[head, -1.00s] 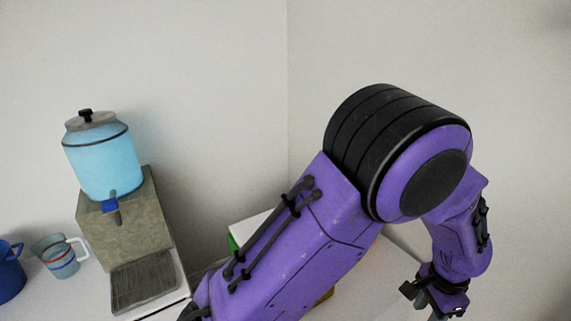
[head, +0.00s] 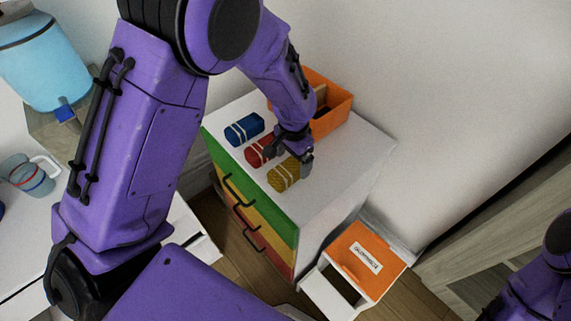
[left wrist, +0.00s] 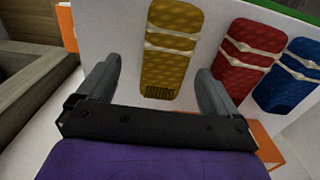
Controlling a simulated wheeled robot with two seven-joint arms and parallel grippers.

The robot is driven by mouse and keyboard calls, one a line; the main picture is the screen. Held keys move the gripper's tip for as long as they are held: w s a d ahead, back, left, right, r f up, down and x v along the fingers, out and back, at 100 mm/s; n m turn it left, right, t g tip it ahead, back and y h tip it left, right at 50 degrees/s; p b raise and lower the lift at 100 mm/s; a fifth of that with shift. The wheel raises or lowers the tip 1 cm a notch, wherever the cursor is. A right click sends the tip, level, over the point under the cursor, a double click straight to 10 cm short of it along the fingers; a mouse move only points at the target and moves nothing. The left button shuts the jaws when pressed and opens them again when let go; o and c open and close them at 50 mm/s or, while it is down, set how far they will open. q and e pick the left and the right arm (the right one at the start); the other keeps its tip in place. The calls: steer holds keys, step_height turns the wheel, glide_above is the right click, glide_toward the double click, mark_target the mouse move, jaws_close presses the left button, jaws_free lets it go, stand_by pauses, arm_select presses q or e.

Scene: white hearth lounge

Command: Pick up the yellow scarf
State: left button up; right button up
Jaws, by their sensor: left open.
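The yellow scarf (head: 284,174) is a rolled bundle with pale bands, lying on the white top of a drawer cabinet (head: 330,190). In the left wrist view the yellow scarf (left wrist: 168,50) shows beyond and between my fingers. My left gripper (head: 304,160) is open above the cabinet top, at the scarf's upper right end in the head view. In the left wrist view my left gripper (left wrist: 158,88) has a finger on each side of the scarf's near end. I cannot tell whether the fingers touch it. My right gripper is not in view.
A red rolled scarf (head: 260,151) and a blue one (head: 243,129) lie beside the yellow one. An orange box (head: 337,106) stands at the back of the cabinet top. A blue drink dispenser (head: 40,60) stands left.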

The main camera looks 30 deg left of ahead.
mark_target(290, 165)
arm_select(q)
steer(key=f, duration=0.1)
steer(key=f+p, duration=0.1)
steer(key=f, duration=0.1)
steer(key=a+f, duration=0.1)
steer(key=f, duration=0.1)
steer(key=shift+f+p, duration=0.1)
steer(key=shift+p, duration=0.25)
steer(key=shift+w+d+f, duration=0.1)
steer(key=shift+f, duration=0.25)
steer(key=c, duration=1.1)
